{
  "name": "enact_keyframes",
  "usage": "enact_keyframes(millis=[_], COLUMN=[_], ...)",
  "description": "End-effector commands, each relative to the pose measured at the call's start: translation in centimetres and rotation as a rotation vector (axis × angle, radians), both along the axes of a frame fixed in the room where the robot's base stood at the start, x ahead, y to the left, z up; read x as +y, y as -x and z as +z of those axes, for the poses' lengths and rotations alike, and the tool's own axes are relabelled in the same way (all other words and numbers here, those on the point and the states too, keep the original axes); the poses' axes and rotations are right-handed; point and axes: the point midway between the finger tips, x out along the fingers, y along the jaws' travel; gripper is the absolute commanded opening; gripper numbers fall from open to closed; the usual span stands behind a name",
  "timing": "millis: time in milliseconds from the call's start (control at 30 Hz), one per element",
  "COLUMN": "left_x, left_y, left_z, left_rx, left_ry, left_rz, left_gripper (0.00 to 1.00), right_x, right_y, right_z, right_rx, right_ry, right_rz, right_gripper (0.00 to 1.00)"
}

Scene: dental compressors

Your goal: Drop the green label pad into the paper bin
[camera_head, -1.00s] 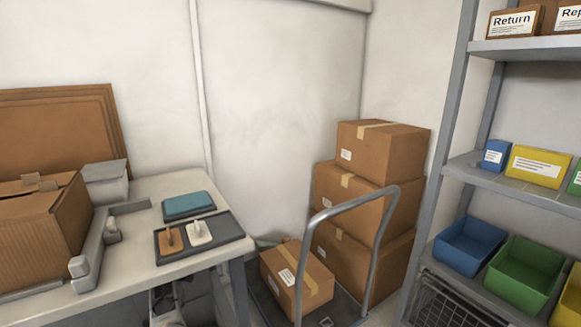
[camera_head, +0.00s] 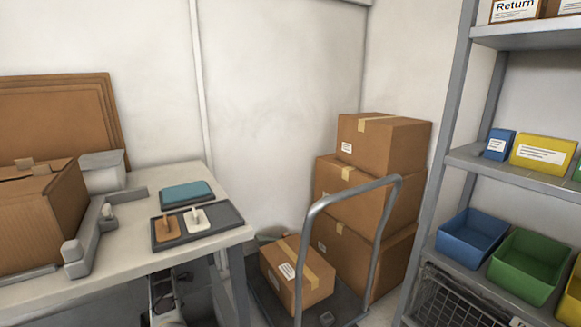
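No pad that is plainly green shows. A flat teal pad (camera_head: 187,194) lies on the white table, behind the dark tray. A green item (camera_head: 577,172) is cut off by the right edge on the middle shelf, and I cannot tell what it is. I cannot pick out a paper bin for sure. Unclear grey and dark shapes (camera_head: 166,292) show below the table's front edge. Neither of my grippers can be made out.
The white table (camera_head: 120,250) holds a dark tray (camera_head: 228,214) with a tan and a white piece, and an open carton (camera_head: 40,225). A cart (camera_head: 308,215) carries a box (camera_head: 296,275). Stacked cartons (camera_head: 385,145) stand behind. Blue (camera_head: 470,238) and green bins (camera_head: 527,265) sit on the right shelf.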

Motion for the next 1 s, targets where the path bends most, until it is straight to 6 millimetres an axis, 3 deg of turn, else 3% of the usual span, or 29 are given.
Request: enact_keyframes(millis=[300, 333, 500, 1000], left_x=[0.0, -0.01, -0.01, -0.01], left_y=[-0.01, -0.01, -0.01, -0.03], left_z=[0.01, 0.0, 0.0, 0.64], left_rx=[0.0, 0.0, 0.0, 0.0], left_ry=[0.0, 0.0, 0.0, 0.0], left_rz=[0.0, 0.0, 0.0, 0.0], left_gripper=[0.0, 0.1, 0.31, 0.31], right_x=[0.0, 0.0, 0.0, 0.05], right_y=[-0.01, 0.0, 0.05, 0.2], right_z=[-0.03, -0.04, -0.1, -0.23], right_rx=[0.0, 0.0, 0.003, 0.007], right_ry=[-0.001, -0.001, 0.0, -0.001], right_rz=[0.001, 0.001, 0.001, 0.002], right_gripper=[0.4, 0.4, 0.4, 0.4])
